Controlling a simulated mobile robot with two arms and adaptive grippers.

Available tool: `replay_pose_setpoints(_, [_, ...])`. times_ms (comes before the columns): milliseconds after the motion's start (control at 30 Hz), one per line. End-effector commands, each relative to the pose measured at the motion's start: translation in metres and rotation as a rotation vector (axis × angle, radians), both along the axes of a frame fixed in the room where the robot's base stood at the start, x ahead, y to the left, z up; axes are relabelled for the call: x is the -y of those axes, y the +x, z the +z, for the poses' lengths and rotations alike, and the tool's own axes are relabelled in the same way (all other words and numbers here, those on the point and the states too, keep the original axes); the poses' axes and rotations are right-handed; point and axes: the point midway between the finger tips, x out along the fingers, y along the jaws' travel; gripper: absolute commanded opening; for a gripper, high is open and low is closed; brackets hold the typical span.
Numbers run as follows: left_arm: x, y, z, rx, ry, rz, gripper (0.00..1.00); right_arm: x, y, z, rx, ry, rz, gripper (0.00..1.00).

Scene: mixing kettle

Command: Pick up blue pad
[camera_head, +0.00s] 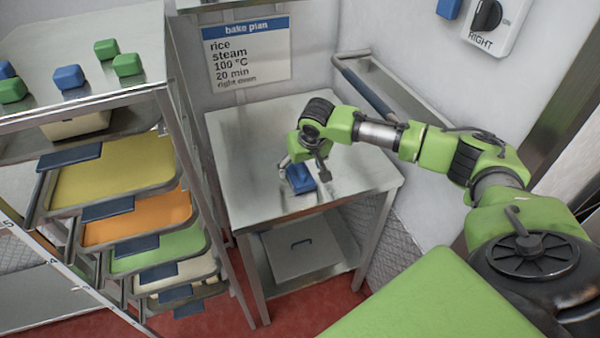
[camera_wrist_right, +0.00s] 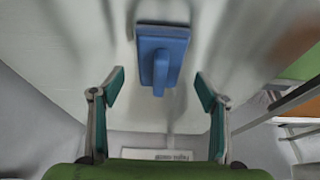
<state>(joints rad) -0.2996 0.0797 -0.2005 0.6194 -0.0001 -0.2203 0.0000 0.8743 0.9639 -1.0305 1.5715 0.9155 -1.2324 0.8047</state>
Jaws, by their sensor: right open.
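The blue pad (camera_head: 300,179) lies on the steel table (camera_head: 240,140) below my right arm. In the right wrist view the blue pad (camera_wrist_right: 162,45) shows as a flat plate with a raised grip on top, ahead of the fingers and centred between them. My right gripper (camera_wrist_right: 158,90) is open, its two green-tipped fingers wide apart with nothing between them. In the head view the right gripper (camera_head: 305,170) hangs just above and beside the pad and partly covers it. I cannot tell any touch. My left gripper is not seen.
A rack at left holds coloured trays (camera_head: 110,175) with blue handles. Green and blue blocks (camera_head: 69,77) sit on its top. A wall rail (camera_head: 365,90) runs behind the table's right side. A sign (camera_head: 246,55) reading "bake plan" hangs behind. The table's left part is clear.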

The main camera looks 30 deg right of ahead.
Motion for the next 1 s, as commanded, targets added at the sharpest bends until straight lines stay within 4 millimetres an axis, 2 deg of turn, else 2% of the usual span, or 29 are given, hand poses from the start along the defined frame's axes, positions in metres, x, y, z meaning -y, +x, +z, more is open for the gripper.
replay_pose_setpoints(33, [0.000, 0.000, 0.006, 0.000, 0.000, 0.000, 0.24, 0.001, 0.004, -0.003, -0.001, 0.001, -0.001, 0.68])
replay_pose_setpoints(200, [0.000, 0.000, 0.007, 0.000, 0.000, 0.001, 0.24, 0.002, 0.010, -0.021, -0.001, 0.000, 0.000, 0.68])
replay_pose_setpoints(433, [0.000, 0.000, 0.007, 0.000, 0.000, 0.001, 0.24, 0.003, 0.010, -0.023, 0.001, 0.000, 0.001, 0.68])
replay_pose_setpoints(467, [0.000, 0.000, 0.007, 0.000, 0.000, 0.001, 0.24, 0.003, 0.010, -0.023, 0.000, 0.001, 0.001, 0.65])
replay_pose_setpoints(600, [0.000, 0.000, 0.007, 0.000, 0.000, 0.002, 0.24, 0.003, 0.010, -0.023, 0.000, 0.001, 0.000, 0.29])
replay_pose_setpoints(633, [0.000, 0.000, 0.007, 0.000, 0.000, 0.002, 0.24, 0.003, 0.010, -0.023, 0.000, 0.001, 0.000, 0.27])
replay_pose_setpoints(1000, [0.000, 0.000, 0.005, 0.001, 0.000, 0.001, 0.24, 0.003, 0.010, -0.021, 0.001, 0.001, 0.000, 0.27])
